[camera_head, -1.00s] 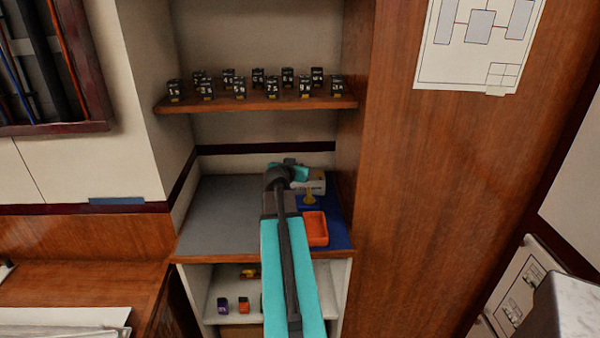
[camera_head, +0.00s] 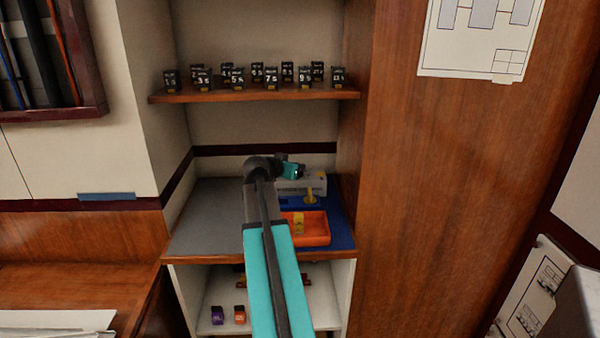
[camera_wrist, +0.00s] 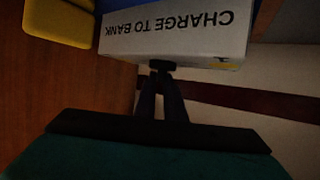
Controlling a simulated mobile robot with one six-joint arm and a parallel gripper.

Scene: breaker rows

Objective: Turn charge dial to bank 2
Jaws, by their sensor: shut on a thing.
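A pale charger box (camera_head: 318,184) stands at the back of the cubby counter, partly behind my arm. In the wrist view the box (camera_wrist: 175,38) appears upside down and reads "CHARGE TO BANK". A small dark knob, the charge dial (camera_wrist: 160,65), sits at its edge. My gripper (camera_wrist: 161,74) is shut on this dial, its two dark fingers meeting there. In the head view my wrist reaches the box from behind it, and the fingertips and dial are hidden or too small to tell. The pointer's setting cannot be read.
An orange tray (camera_head: 318,229) holding a yellow piece sits on the blue mat (camera_head: 345,238), with a yellow upright piece (camera_head: 311,195) behind it. A shelf (camera_head: 255,95) of several dark numbered blocks is above. The grey counter (camera_head: 205,215) at left is clear.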

